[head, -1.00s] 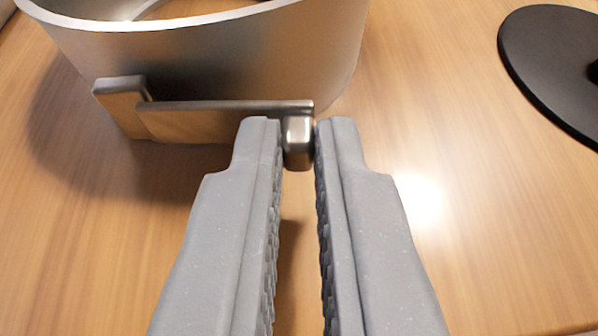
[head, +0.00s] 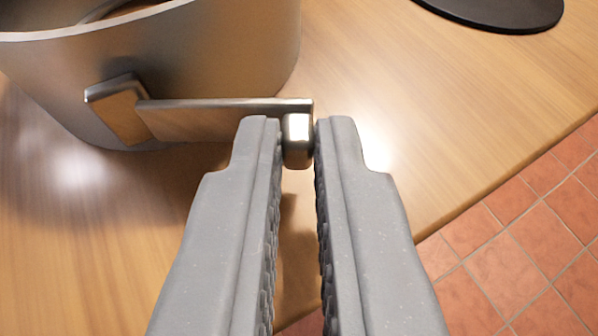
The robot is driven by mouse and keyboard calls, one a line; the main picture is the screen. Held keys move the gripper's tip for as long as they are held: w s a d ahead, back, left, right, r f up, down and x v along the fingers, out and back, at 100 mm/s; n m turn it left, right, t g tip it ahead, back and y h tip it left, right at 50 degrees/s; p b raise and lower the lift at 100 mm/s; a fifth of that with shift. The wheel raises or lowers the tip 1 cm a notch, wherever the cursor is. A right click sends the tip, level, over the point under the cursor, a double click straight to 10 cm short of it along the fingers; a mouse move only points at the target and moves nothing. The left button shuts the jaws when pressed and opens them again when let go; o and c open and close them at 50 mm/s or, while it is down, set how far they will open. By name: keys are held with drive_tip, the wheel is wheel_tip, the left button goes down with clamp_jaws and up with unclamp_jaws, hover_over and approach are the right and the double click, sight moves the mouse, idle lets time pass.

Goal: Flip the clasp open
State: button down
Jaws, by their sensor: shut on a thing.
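The clasp is a flat metal bar (head: 215,119) on the side of a round silver metal container (head: 215,50). A metal plate (head: 120,110) joins the bar's left end to the container wall. The bar's right end has a small shiny knob (head: 296,135). The bar stands out from the curved wall towards the right. My gripper (head: 297,140) is shut on the knob, with one grey finger on each side of it. The container's base is partly hidden behind the bar and my left finger.
The container stands on a wooden table (head: 420,120). A black round disc (head: 500,12) lies at the back right. The table's edge runs diagonally at the right, with a red tiled floor (head: 540,230) beyond it. The wood right of my gripper is clear.

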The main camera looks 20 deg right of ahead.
drive_tip(key=m+h+p, duration=0.1)
drive_tip(key=a+m+g+h+p, duration=0.1)
drive_tip(key=p, duration=0.1)
drive_tip(key=shift+s+a+r+m+g+h, duration=0.2)
drive_tip(key=shift+s+a+m+g+h, duration=0.1)
drive_tip(key=shift+s+a+f+m+g+h, duration=0.1)
drive_tip(key=shift+f+m+g+h, duration=0.1)
drive_tip(key=shift+m+g+h, duration=0.15)
idle(0.7)
drive_tip(key=c, duration=1.5)
unclamp_jaws()
